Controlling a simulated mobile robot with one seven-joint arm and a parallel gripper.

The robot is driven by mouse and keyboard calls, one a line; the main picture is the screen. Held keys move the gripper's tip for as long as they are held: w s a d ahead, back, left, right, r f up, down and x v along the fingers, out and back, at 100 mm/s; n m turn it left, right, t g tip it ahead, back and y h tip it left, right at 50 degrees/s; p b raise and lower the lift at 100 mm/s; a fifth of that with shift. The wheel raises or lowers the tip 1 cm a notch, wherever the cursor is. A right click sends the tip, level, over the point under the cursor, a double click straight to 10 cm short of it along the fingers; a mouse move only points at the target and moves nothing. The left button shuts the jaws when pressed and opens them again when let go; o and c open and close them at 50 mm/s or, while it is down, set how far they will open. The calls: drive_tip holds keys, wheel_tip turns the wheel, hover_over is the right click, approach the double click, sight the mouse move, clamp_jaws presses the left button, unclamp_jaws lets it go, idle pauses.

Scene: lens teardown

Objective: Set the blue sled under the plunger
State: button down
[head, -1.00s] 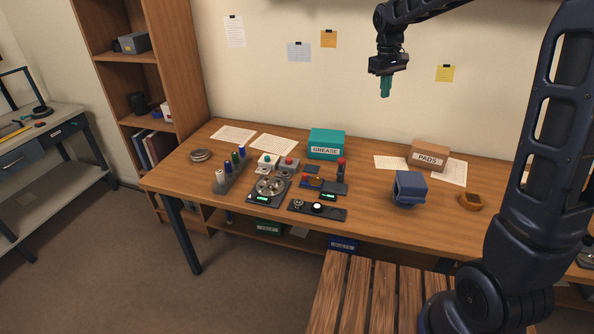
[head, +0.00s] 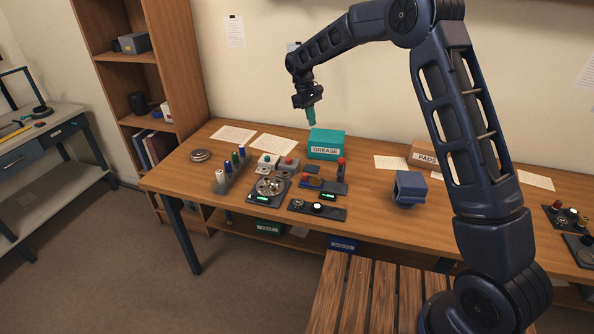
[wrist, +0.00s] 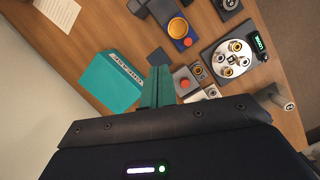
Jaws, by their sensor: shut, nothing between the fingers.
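The blue sled (head: 312,187) lies on the workbench, with a round orange part and a red spot on it. It also shows at the top of the wrist view (wrist: 173,39). Just right of it in the head view is a dark press with a red-topped upright post (head: 341,168), which looks like the plunger. A green display lights its base. The sled is beside this base; I cannot tell if they touch. My gripper (head: 311,121) has teal fingers, is shut and empty, and hangs above the bench at the back, over the grease box. The fingers also show in the wrist view (wrist: 157,88).
The teal grease box (head: 326,143) stands behind the sled. A round metal turret (head: 269,188), small button boxes (head: 287,164) and a rack of coloured cylinders (head: 230,172) crowd the left. A dark dial panel (head: 317,209) is in front. A blue bin (head: 409,188) stands right, with clear bench around it.

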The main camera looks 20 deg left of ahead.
sight(312, 179)
drive_tip(key=s+a+f+n+h, duration=0.1)
drive_tip(key=s+a+f+n, duration=0.1)
drive_tip(key=a+f, duration=0.9)
drive_tip(key=shift+s+a+f, duration=0.2)
drive_tip(key=shift+s+f, duration=0.05)
drive_tip(key=shift+s, duration=0.55)
drive_tip(key=x, duration=0.9)
drive_tip(key=shift+s+d+f, duration=0.2)
drive_tip(key=shift+d+f, duration=0.05)
drive_tip(key=shift+d, duration=0.1)
drive_tip(key=d, duration=0.2)
drive_tip(key=shift+s+d+f, duration=0.1)
drive_tip(key=shift+s+d, duration=0.4)
drive_tip(key=shift+d, duration=0.45)
drive_tip(key=shift+d, duration=0.1)
drive_tip(key=d, duration=1)
